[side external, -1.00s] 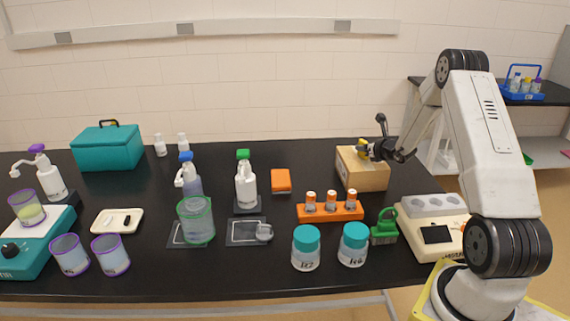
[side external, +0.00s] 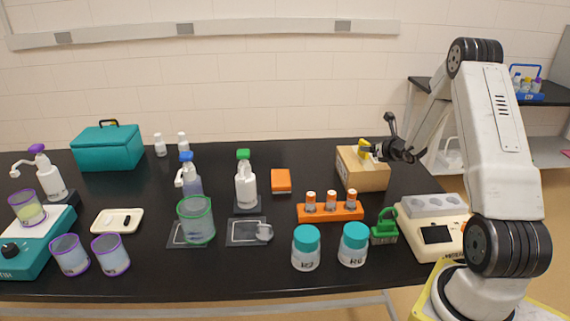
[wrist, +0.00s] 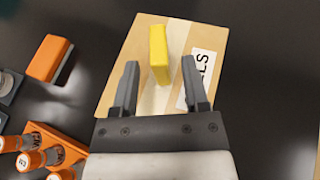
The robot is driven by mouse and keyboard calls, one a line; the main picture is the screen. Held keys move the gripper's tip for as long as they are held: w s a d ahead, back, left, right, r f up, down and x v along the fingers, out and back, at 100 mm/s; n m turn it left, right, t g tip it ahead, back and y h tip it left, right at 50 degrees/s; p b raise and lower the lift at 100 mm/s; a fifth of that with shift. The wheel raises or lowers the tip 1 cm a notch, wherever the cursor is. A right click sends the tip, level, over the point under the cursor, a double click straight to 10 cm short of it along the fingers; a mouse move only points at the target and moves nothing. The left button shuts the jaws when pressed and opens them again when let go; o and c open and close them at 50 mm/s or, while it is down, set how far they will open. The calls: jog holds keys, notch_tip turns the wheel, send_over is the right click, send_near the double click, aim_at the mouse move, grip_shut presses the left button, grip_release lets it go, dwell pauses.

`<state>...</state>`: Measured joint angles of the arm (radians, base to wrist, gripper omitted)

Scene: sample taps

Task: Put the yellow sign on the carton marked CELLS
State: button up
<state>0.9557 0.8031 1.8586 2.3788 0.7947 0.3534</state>
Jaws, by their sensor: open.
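The yellow sign (side external: 365,149) stands on top of the brown carton (side external: 363,176) at the back right of the table. In the wrist view the yellow sign (wrist: 159,54) is upright on the carton (wrist: 122,77), on its pale tape strip. A white label ending in "LS" (wrist: 201,72) shows beside it; a finger hides part of the label. My gripper (wrist: 160,76) is open, with its fingers apart on either side of the sign's near end and not touching it. In the side view my gripper (side external: 384,151) is just right of the sign.
An orange rack (side external: 331,212) with orange-capped vials stands in front of the carton. An orange box (side external: 281,180) lies to its left. A green-handled item (side external: 384,227) and two teal-lidded jars (side external: 306,248) are nearer the front. The table behind the orange box is clear.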

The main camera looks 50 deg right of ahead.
jog(key=v, duration=0.8)
jog(key=shift+s, duration=0.2)
jog(key=shift+a+r, duration=0.1)
jog(key=w+a+n+g+y, duration=0.2)
jog(key=a+n+y, duration=0.2)
jog(key=a+n, duration=0.55)
jog(key=w+a+n+g+y, duration=0.2)
jog(key=a+n+y, duration=0.35)
jog(key=a, duration=0.75)
jog(key=s+a+n+g+h, duration=0.2)
jog(key=a+n, duration=0.6)
jog(key=n, duration=0.4)
jog(key=s+a+n+g+h, duration=0.2)
jog(key=s+a+n, duration=0.4)
jog(key=n, duration=0.7)
jog(key=shift+s+a+n+g, duration=0.3)
jog(key=shift+a+g, duration=0.6)
jog(key=shift+a, duration=0.1)
